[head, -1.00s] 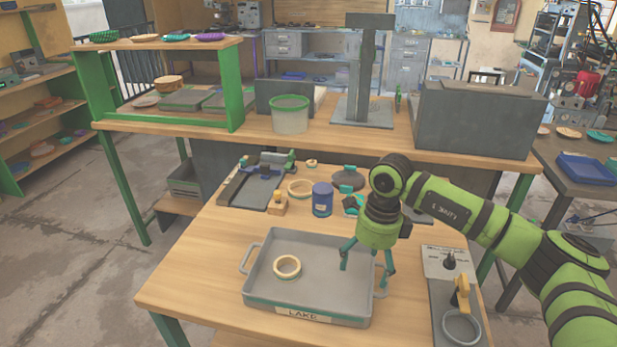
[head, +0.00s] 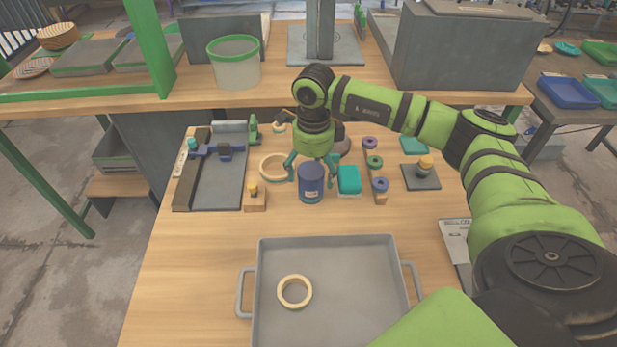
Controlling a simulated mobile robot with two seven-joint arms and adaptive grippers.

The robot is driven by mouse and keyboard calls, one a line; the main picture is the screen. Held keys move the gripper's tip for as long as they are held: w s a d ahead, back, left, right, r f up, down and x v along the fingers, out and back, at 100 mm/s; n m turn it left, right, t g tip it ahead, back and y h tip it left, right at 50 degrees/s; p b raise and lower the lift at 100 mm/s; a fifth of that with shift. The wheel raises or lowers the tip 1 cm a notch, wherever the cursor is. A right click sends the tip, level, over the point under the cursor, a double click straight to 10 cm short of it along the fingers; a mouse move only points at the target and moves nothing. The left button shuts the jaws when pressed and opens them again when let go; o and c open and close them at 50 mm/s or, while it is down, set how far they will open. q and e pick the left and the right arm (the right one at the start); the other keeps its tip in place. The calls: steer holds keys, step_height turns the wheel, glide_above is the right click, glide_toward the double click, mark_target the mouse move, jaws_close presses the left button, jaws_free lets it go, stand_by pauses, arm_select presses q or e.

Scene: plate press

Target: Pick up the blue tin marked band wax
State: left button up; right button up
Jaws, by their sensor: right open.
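The blue tin (head: 311,184) stands upright on the wooden table, behind the grey tray, with a small pale label low on its front. The label is too small to read. My right gripper (head: 311,172) is open and points down over the tin, with one teal finger at each side of the tin's upper part. I cannot tell whether the fingers touch it. My left gripper is not in view.
A wooden ring (head: 274,167) lies behind left. The grey tray (head: 384,238) holds a pale ring (head: 295,291). Bare table lies between tin and tray.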

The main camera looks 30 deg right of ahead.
steer(key=f, duration=0.2)
steer(key=f+p, duration=0.1)
steer(key=shift+w+f, duration=0.3)
steer(key=shift+f, duration=0.35)
steer(key=c, duration=1.6)
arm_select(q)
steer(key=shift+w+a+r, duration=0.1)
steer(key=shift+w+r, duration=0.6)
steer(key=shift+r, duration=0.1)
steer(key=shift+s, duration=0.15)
